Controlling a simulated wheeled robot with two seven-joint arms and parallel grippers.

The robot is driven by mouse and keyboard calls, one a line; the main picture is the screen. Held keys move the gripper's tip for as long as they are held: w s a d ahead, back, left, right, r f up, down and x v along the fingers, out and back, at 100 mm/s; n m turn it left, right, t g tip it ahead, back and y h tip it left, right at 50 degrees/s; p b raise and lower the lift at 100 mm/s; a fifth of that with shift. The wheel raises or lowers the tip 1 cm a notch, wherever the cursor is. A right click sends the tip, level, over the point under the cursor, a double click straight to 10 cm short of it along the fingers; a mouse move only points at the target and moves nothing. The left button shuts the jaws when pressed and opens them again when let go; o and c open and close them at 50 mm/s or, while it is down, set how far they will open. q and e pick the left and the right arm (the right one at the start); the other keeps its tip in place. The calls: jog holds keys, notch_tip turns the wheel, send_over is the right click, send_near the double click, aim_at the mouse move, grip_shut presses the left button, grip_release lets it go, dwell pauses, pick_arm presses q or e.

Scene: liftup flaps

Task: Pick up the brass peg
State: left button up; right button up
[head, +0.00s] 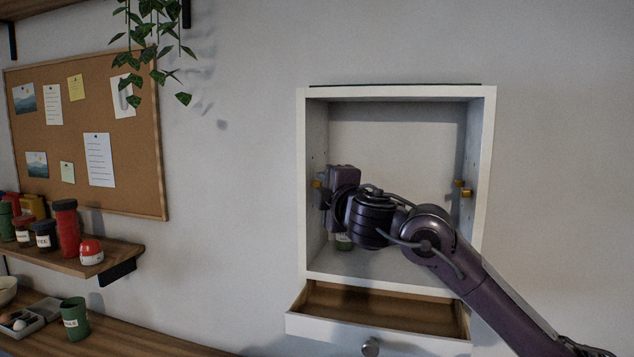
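A small brass peg (317,183) shows at the left inner wall of the white wall cabinet (490,150). Two more brass pegs, an upper one (459,182) and a lower one (466,193), stick out from the right inner wall. My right gripper (326,196) is inside the cabinet, close beside the left peg. The gripper body and wrist hide most of the fingers, so I cannot tell whether they are open or touch the peg. My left gripper is out of view.
An open drawer (385,306) with a round knob sticks out below the cabinet. A green item (343,242) stands inside, partly behind my wrist. A wooden shelf (120,252) with jars and a timer, and a counter with a green cup (74,318), are at left.

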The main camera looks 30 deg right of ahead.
jog(key=c, duration=0.4)
grip_shut()
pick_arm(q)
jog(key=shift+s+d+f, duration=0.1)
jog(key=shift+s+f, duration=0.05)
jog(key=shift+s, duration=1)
